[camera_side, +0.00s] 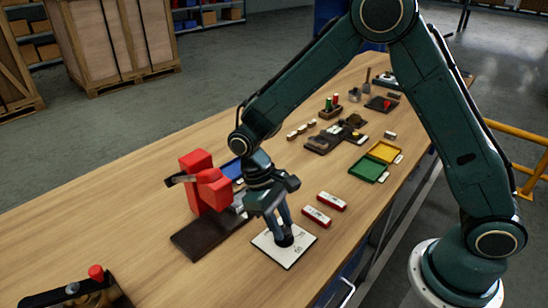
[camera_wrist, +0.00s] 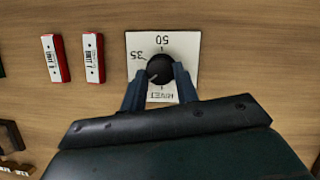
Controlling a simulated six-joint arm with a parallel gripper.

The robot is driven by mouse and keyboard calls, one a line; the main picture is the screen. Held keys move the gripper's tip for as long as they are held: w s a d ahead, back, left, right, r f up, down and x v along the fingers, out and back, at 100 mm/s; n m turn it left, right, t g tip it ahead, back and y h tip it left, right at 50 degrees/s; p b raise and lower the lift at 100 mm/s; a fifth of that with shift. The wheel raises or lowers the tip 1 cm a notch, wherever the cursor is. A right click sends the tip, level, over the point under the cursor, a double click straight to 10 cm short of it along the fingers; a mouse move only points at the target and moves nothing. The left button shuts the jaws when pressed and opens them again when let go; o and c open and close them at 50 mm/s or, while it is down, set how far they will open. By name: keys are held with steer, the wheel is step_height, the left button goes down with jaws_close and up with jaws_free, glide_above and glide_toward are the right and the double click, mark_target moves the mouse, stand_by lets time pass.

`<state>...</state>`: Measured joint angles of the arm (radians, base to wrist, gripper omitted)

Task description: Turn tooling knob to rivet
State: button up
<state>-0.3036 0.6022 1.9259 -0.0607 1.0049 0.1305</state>
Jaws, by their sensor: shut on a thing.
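The tooling knob (camera_wrist: 160,68) is a round black knob in the middle of a white dial plate (camera_wrist: 187,48). In the wrist view the plate reads 50 at the top, 35 at the left and RIVET at the bottom, with the 50 and RIVET upside down. A small light mark on the knob seems to point to the lower left, between 35 and RIVET. My gripper (camera_wrist: 160,75) is shut on the knob, one finger on each side. In the side view my gripper (camera_side: 283,238) points down at the plate (camera_side: 272,251) and hides most of the knob.
Two red-and-white blocks marked UNIT (camera_side: 324,208) lie beside the plate. A red press-like tool (camera_side: 205,185) on a dark base stands close on the other side. Green and yellow trays (camera_side: 376,162) and small parts lie farther along the wooden bench (camera_side: 140,190).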

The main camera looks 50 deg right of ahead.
steer(key=n, duration=0.1)
steer(key=n+h, duration=0.1)
steer(key=n, duration=0.1)
steer(key=n+t, duration=0.1)
steer(key=n, duration=0.1)
steer(key=shift+a+h, duration=0.25)
steer(key=shift+h, duration=0.15)
steer(key=shift+s+a+n+t+h, duration=0.1)
steer(key=shift+n+t+h, duration=0.15)
steer(key=shift+n, duration=0.75)
steer(key=shift+s+n+t+h, duration=0.15)
steer(key=shift+n+t, duration=0.1)
steer(key=shift+n, duration=0.75)
steer(key=shift+w, duration=0.15)
steer(key=o, duration=1)
steer(key=shift+r, duration=0.15)
steer(key=shift+w+a+r, duration=0.1)
steer(key=shift+a+r, duration=0.15)
steer(key=shift+r, duration=0.3)
steer(key=r, duration=0.7)
steer(key=a+r, duration=0.1)
steer(key=r, duration=0.2)
steer(key=shift+w+r, duration=0.15)
steer(key=shift+w, duration=0.2)
